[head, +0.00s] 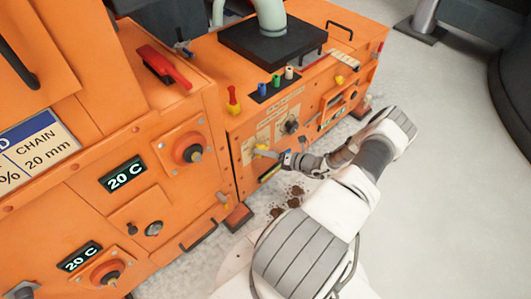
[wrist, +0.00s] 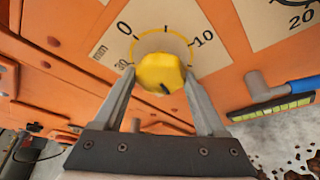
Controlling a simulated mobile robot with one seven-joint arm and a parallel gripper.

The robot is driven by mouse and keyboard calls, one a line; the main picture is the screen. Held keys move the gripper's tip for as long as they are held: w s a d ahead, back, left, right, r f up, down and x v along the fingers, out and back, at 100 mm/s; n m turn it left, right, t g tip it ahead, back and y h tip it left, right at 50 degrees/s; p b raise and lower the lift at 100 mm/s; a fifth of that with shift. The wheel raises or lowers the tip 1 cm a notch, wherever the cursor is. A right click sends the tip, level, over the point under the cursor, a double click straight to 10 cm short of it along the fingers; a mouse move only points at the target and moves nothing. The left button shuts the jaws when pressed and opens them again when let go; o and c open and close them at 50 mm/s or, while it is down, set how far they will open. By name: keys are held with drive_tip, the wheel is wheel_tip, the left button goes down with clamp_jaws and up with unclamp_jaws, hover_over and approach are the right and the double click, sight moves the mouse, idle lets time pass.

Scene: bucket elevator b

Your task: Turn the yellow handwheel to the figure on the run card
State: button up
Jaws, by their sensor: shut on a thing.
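The yellow handwheel (wrist: 160,74) sits in the middle of a round dial on a pale plate in the wrist view. Dial figures 0, 10 and 30 and "mm" show; the dial's lower part is hidden. A short black mark is on the wheel's lower face; I cannot tell which figure it stands at. My gripper (wrist: 160,82) is shut on the wheel, one finger at each side. In the head view my gripper (head: 277,156) is at the orange front panel. A blue and white card (head: 38,148) at the left reads "CHAIN 20 mm", partly cut off.
Brown spills (head: 294,192) lie on the floor. Floor at right is open.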

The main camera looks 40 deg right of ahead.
drive_tip(key=shift+a, duration=0.1)
idle(0.4)
drive_tip(key=o, duration=1.3)
drive_tip(key=p+v, duration=0.4)
drive_tip(key=v, duration=1.3)
drive_tip(key=shift+s, duration=0.2)
